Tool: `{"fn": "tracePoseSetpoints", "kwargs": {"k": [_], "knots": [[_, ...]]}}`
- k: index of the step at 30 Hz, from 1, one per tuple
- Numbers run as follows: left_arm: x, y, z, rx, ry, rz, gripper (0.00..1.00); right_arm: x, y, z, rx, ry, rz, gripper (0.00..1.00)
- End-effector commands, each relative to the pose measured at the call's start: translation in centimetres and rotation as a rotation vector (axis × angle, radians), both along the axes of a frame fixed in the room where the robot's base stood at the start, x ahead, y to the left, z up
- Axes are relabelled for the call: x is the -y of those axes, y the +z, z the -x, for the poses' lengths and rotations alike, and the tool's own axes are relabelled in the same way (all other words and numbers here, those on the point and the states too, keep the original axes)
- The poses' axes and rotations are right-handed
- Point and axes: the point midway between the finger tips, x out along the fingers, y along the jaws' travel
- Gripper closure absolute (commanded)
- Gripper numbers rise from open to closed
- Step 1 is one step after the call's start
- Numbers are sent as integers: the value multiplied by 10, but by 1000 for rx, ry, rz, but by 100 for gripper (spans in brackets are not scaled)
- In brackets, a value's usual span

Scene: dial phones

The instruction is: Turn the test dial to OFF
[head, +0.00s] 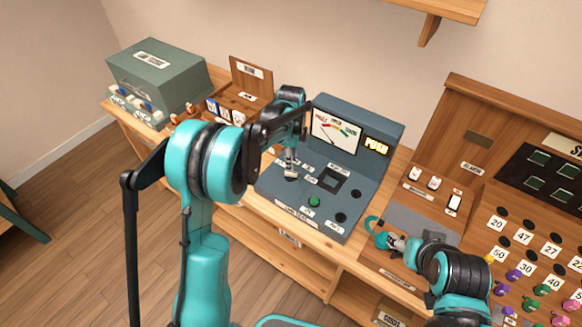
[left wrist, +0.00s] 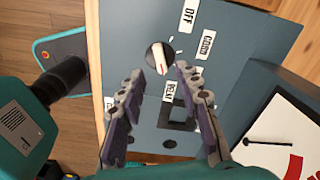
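The test dial (left wrist: 158,54) is a white bar knob on a dark round base, on the blue-grey tester panel (left wrist: 235,50). Its red mark faces the lower label (left wrist: 168,92), away from the OFF label (left wrist: 188,15). In the head view the dial (head: 291,174) is partly hidden under my left gripper (head: 290,162). In the left wrist view my left gripper (left wrist: 160,72) is open, with its fingertips on either side of the dial; whether they touch it I cannot tell. My right gripper (head: 385,236) is apart from the tester, at its right; its opening is unclear.
The tester's upright meter (head: 334,132) and lit POWER sign (head: 376,146) stand behind the dial. A green button (head: 314,202) is on the panel's front. A grey-green box (head: 160,72) stands at left; a wooden switchboard (head: 490,140) with coloured plugs is at right.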

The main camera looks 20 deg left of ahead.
Motion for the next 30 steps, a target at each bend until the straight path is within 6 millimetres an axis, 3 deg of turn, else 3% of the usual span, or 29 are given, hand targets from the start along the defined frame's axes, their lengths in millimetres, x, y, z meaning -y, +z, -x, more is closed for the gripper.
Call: {"fn": "tracePoseSetpoints", "kwargs": {"k": [3,9,20,24,30], "knots": [[0,-24,0,1,1,0,66,0,-9,0,0,0,0,40],[0,-49,0,1,2,0,66,0,-15,0,0,0,0,40],[0,-54,0,1,3,0,66,0,-16,0,0,0,0,40],[0,-54,0,1,3,0,100,0,-16,0,0,0,0,40],[0,-54,0,1,3,0,100,0,-16,0,0,0,0,40]]}}
